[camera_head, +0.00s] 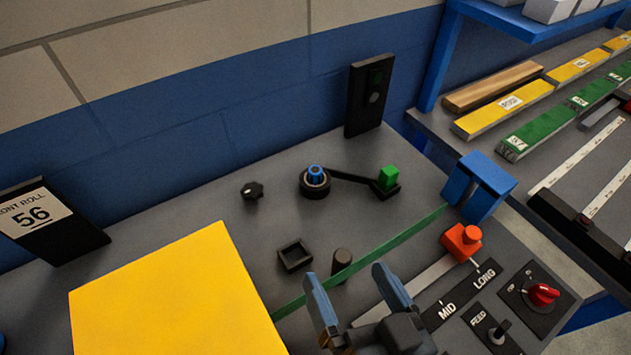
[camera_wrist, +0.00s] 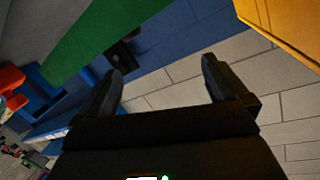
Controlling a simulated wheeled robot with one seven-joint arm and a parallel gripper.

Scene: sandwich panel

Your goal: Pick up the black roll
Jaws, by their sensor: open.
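A short dark cylinder (camera_head: 342,262) stands upright on the grey worktop in the head view. It looks like the black roll, but I cannot tell for certain. A green strip (camera_head: 405,235) crosses the picture in front of its lower part. My gripper (camera_head: 346,275) is open and empty, with its fingertips either side of the cylinder in the picture. Its height above the worktop is unclear. The cylinder is not recognisable there.
A large yellow block (camera_head: 170,295) fills the near left.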

